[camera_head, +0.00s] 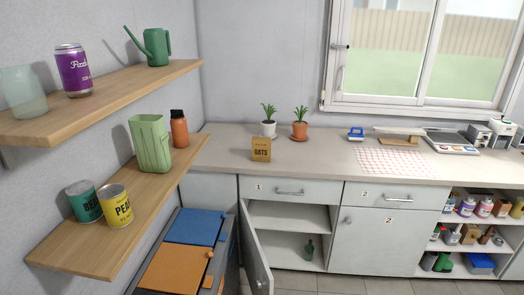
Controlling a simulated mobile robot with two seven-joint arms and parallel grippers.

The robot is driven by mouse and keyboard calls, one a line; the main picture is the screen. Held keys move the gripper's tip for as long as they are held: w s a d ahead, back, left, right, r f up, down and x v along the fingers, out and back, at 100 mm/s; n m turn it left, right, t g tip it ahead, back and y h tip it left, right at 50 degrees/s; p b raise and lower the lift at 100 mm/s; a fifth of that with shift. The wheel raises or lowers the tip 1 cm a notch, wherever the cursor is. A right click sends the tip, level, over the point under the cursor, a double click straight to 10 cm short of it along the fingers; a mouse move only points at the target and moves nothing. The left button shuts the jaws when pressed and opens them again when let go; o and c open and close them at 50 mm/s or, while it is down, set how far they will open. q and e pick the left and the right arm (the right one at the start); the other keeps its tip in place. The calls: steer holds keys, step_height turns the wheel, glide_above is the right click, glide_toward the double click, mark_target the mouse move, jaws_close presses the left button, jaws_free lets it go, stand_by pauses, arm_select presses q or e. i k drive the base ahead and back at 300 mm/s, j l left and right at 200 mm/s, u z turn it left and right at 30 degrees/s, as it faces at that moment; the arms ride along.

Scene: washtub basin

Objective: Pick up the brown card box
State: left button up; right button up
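A brown card box (261,149) with dark lettering that looks like OATS stands upright on the countertop, near its front edge, left of the middle of the picture. Its front face and top show, and nothing covers it. Neither of my grippers is in view, and nothing is touching the box.
Potted plants (299,130) stand behind the box. Below it, cabinet 1's door (257,255) hangs open into the floor space. Two wooden shelves (90,240) with cans and containers jut out at left, above blue- and orange-lidded bins (194,227). The counter beside the box is clear.

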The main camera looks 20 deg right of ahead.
mark_target(261, 146)
steer(key=l+u, duration=0.35)
steer(key=l, duration=0.7)
steer(key=l+u, duration=0.3)
steer(key=l, duration=0.75)
steer(key=i+l+u, duration=0.1)
steer(key=l+u, duration=0.2)
steer(key=l, duration=0.75)
steer(key=i+l+u, duration=0.1)
steer(key=l, duration=0.2)
steer(key=i+l+u, duration=0.15)
steer(key=l, duration=0.2)
steer(key=i+l+u, duration=0.1)
steer(key=l, duration=0.25)
steer(key=i, duration=0.05)
